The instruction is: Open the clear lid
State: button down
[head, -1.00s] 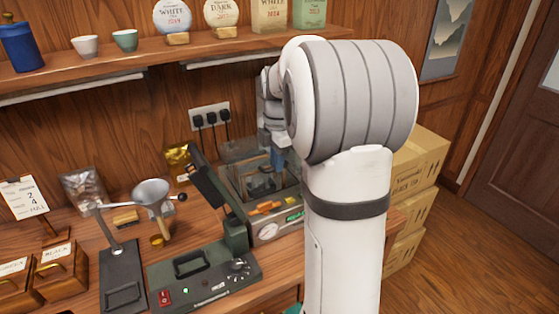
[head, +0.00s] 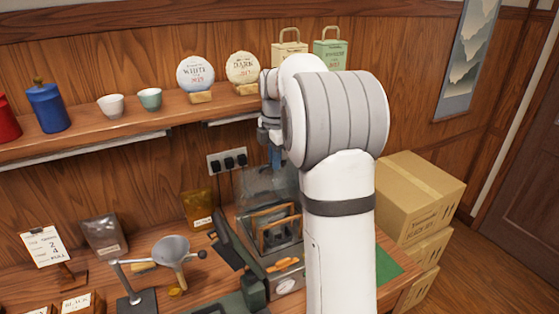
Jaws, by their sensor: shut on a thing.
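The clear lid (head: 262,186) stands raised at the back of the dark grey machine (head: 285,257) on the counter, its see-through panel rising behind the open top. My gripper (head: 277,158), with blue fingers, is at the lid's upper edge and shut on the lid. The exact grip point is small and partly hidden by my arm. Inside the machine's open top, a wooden-framed rack (head: 277,229) shows. An orange-brown piece (head: 286,265) lies on the front of the machine.
A shelf (head: 180,112) above holds cups, canisters, round tea cakes and boxes. A metal funnel on a stand (head: 171,249) and a gold pouch (head: 199,209) are left of the machine. Cardboard boxes (head: 421,196) are stacked at the right. My arm hides the machine's right side.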

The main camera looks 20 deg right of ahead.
jog(key=shift+w+a+f, duration=0.1)
jog(key=shift+w+f, duration=0.2)
jog(key=shift+w, duration=0.1)
